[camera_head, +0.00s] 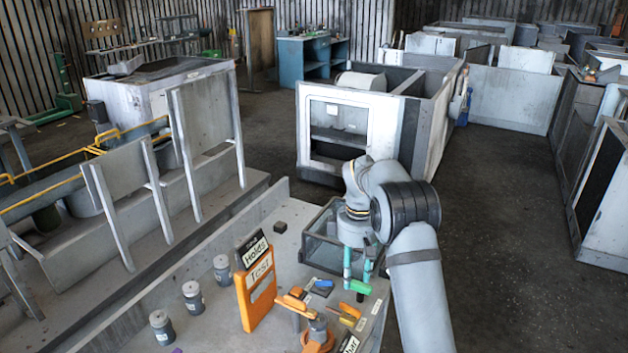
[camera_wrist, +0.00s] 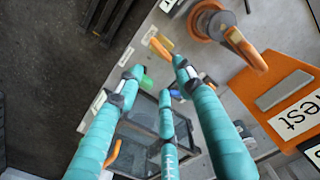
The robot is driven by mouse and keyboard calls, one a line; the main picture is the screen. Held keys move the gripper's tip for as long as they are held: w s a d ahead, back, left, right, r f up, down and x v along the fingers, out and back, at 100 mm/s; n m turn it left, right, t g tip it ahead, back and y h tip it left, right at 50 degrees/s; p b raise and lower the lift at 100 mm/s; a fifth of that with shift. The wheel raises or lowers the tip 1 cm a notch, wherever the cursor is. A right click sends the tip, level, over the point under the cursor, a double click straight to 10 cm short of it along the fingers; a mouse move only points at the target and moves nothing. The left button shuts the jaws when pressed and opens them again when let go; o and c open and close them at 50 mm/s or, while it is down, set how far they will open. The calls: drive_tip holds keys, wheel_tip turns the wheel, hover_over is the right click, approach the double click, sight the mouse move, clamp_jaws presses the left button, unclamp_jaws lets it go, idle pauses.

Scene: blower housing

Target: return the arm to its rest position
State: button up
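My gripper (camera_head: 356,287) hangs from my arm over the right part of the grey bench (camera_head: 215,325), in front of the dark clear-sided bin. Its teal fingers point down. In the wrist view my gripper (camera_wrist: 158,80) shows three teal fingers spread apart, with nothing held between them. A green piece (camera_head: 360,287) lies below near the fingertips; it also shows between the fingers in the wrist view (camera_wrist: 147,83). Whether the fingers touch anything below cannot be told.
The bin (camera_head: 318,252) stands close behind the fingers. An orange sign board (camera_head: 258,297) stands left, beside several grey canisters (camera_head: 193,298). An orange device (camera_head: 318,338) and small tools lie at the front. Open dark floor (camera_head: 500,220) lies to the right.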

wheel_tip(320, 180, down, 12)
idle(0.5)
drive_tip(key=shift+r, duration=0.1)
wheel_tip(320, 180, up, 12)
drive_tip(key=f, duration=0.1)
wheel_tip(320, 180, down, 11)
drive_tip(key=shift+s+r, duration=0.1)
drive_tip(key=shift+r, duration=0.1)
drive_tip(key=shift+f, duration=0.3)
drive_tip(key=shift+m, duration=1.4)
drive_tip(key=shift+d+r, duration=0.1)
drive_tip(key=shift+r, duration=0.05)
